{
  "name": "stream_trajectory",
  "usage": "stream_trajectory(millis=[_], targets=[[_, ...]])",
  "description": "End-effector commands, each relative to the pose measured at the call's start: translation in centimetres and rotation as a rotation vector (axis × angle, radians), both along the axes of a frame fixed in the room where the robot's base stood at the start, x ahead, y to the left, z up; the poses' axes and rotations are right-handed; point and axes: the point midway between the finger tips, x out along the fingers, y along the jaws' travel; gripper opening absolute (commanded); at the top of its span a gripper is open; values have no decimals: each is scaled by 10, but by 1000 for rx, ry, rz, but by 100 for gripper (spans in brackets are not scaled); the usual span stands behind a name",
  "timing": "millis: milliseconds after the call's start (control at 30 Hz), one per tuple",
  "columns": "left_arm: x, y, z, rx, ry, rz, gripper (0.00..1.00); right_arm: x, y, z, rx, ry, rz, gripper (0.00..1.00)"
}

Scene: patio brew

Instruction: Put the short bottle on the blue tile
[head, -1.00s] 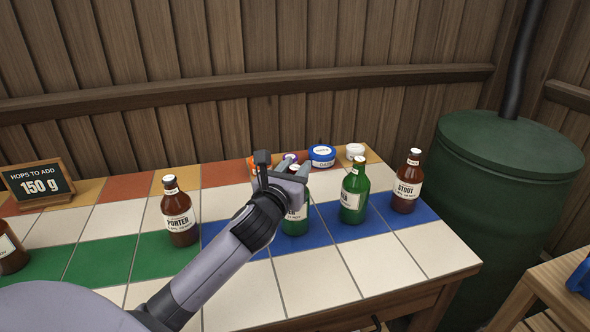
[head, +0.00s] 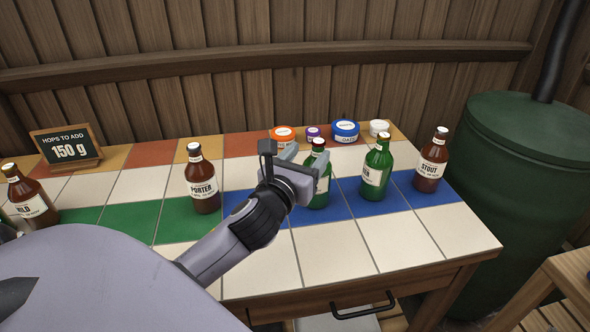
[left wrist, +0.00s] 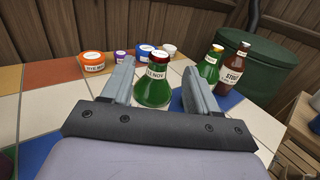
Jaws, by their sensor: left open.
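A second green bottle (head: 376,172) stands on the blue row to the right. Which green bottle is the shorter I cannot tell for sure. My right gripper is not in view.
Brown bottles stand at the left (head: 33,204), on the green-blue border (head: 202,182) and at the right end (head: 431,165). Jars line the back, including an orange one (head: 283,136) and a blue one (head: 345,132). A chalkboard (head: 66,147) stands back left. The front white tiles (head: 335,250) are clear.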

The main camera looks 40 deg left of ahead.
Motion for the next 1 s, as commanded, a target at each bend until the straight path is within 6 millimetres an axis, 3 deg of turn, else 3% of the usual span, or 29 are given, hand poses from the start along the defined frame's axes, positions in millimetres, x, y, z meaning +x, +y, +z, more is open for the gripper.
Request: stream_trajectory(millis=[200, 400, 1000], targets=[[-34, -8, -1, 1, 2, -1, 60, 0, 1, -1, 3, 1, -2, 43], [-50, -12, 0, 0, 0, -1, 60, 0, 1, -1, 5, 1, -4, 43], [-54, -13, 0, 0, -1, 0, 60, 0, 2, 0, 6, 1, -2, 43]])
